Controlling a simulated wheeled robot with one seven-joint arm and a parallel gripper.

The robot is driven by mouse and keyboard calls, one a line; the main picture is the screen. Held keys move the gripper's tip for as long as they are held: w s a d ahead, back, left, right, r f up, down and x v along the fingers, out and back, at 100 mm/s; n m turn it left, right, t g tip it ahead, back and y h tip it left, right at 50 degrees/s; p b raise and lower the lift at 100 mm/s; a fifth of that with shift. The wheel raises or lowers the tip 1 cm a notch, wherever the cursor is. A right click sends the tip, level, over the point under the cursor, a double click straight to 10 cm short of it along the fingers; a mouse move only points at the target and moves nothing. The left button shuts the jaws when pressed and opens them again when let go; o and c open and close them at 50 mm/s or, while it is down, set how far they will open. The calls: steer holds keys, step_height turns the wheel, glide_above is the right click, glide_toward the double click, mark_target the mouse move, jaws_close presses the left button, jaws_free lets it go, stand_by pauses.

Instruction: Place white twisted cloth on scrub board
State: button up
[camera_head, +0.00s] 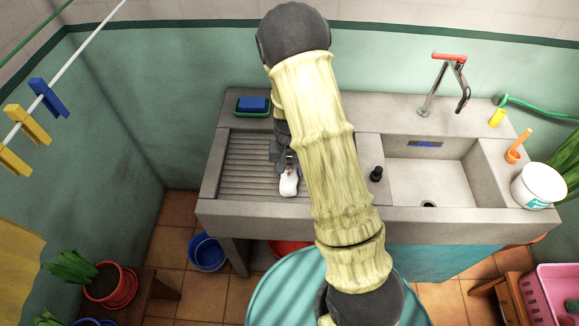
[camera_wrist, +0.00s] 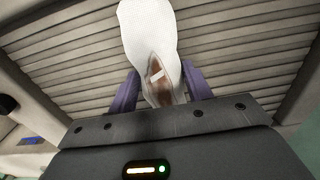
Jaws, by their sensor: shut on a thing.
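The white twisted cloth (camera_head: 289,183) is at the right side of the ridged scrub board (camera_head: 240,165), which is the left part of the grey sink unit. My gripper (camera_head: 284,160) is over the board, partly hidden behind my arm. In the wrist view, the purple fingers of my gripper (camera_wrist: 160,92) are on either side of the near end of the cloth (camera_wrist: 148,35), shut on it. The cloth stretches away over the ridges of the board (camera_wrist: 235,50). I cannot tell whether it touches the board or hangs just above.
A blue sponge in a green tray (camera_head: 253,105) sits behind the board. A dark bottle or plug (camera_head: 376,174) stands between board and basin (camera_head: 425,180). A red-handled tap (camera_head: 450,80), a yellow item (camera_head: 497,117), an orange-handled brush (camera_head: 516,150) and a white tub (camera_head: 538,186) are at the right.

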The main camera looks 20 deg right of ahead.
mark_target(290, 167)
steer(key=shift+r, duration=0.1)
steer(key=o, duration=1.1)
steer(key=shift+d, duration=0.1)
step_height(290, 167, up, 12)
steer(key=shift+s, duration=0.1)
